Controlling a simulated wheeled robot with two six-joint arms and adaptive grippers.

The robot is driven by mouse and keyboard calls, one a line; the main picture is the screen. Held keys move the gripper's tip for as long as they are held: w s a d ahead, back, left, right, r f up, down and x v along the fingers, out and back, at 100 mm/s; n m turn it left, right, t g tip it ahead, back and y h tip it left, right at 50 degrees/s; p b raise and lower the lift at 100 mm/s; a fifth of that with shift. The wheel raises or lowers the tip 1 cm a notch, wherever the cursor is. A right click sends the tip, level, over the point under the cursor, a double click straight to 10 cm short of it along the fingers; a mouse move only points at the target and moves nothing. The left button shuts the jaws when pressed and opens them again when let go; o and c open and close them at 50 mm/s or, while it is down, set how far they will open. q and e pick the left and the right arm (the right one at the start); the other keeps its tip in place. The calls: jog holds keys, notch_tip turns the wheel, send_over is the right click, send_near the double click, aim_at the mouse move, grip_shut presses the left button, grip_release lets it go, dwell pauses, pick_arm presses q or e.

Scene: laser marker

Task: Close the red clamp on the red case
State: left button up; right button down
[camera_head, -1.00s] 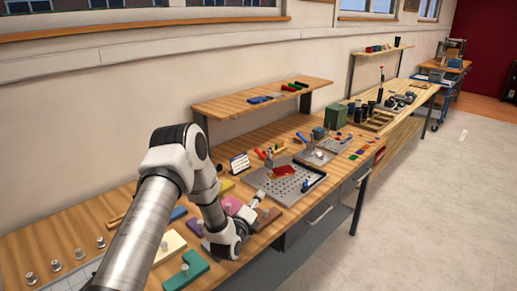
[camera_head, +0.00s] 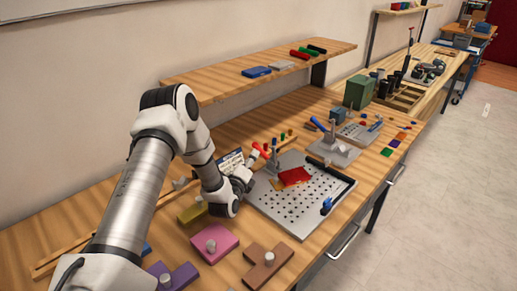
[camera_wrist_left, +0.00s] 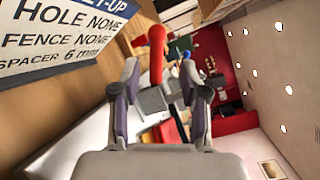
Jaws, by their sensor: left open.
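The red case (camera_head: 294,177) lies on the grey perforated plate (camera_head: 310,205) on the bench. The red clamp (camera_head: 262,150) stands at the plate's far left edge, its red handle raised at a slant; its lower part is partly hidden by my gripper. My left gripper (camera_head: 249,168) is at the plate's left edge, close to the clamp. In the left wrist view the open left gripper (camera_wrist_left: 160,85) has the red clamp's handle (camera_wrist_left: 157,50) showing between its fingers; contact cannot be told. My right gripper is not in view.
A printed set-up card (camera_head: 231,162) stands just behind the gripper. A second clamp with a blue handle (camera_head: 320,125) stands farther back. Pink (camera_head: 214,243), brown (camera_head: 268,266) and purple (camera_head: 172,276) blocks lie in front. A shelf (camera_head: 270,72) runs above the bench.

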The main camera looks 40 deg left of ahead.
aim_at(258, 148)
pick_arm(q)
jog(key=shift+w+f, duration=0.1)
jog(key=shift+f, duration=0.1)
jog(key=x, duration=0.7)
jog(key=shift+w+a, duration=0.2)
jog(key=shift+w, duration=0.05)
jog(key=shift+w+a+f, duration=0.1)
jog(key=shift+w+f, duration=0.05)
jog(key=shift+w, duration=0.05)
jog(key=shift+s, duration=0.1)
grip_shut()
